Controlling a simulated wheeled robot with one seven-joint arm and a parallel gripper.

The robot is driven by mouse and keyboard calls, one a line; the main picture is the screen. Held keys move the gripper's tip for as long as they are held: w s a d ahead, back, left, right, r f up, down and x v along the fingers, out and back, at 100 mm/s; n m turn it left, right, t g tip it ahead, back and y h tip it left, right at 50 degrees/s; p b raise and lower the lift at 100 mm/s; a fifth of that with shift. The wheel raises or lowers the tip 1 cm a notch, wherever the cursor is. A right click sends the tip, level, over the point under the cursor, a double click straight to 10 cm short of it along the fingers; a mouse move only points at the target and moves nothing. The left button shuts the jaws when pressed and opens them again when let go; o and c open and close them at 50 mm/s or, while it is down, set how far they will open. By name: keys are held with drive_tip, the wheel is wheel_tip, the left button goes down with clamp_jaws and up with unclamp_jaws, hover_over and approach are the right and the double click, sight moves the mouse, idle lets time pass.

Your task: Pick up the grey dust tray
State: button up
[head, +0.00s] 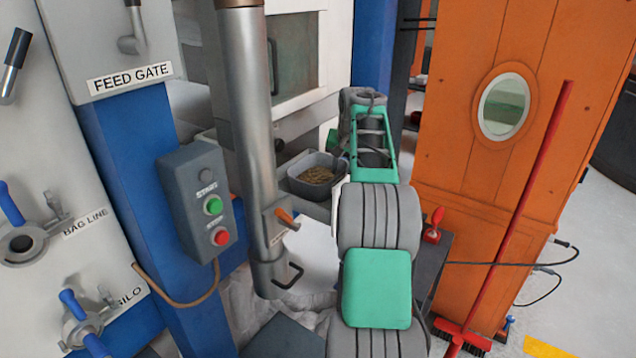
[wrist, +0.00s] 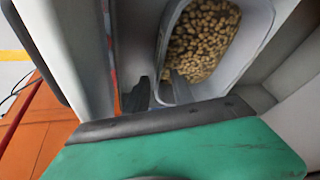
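The grey dust tray (head: 306,190) sits in a recess at the foot of the pale machine in the head view, with brownish pellets in it. In the wrist view the tray (wrist: 252,45) fills the upper middle, with its pellets in plain sight. My gripper (wrist: 158,92) shows there as two dark fingers standing apart. One finger is outside the tray's near wall and the other is inside, over the pellets. The wall lies between them, with a gap seen beside the outer finger. In the head view my arm hides the fingertips.
A steel pipe (head: 246,110) with an orange-handled lever stands left of the tray. A grey start/stop box (head: 197,200) is mounted on a blue post. An orange cabinet (head: 450,130) and a red broom (head: 520,210) stand to the right. The recess around the tray is narrow.

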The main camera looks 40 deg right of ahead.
drive_tip(key=shift+s+r, duration=0.1)
drive_tip(key=shift+r, duration=0.05)
clamp_jaws()
idle(1.3)
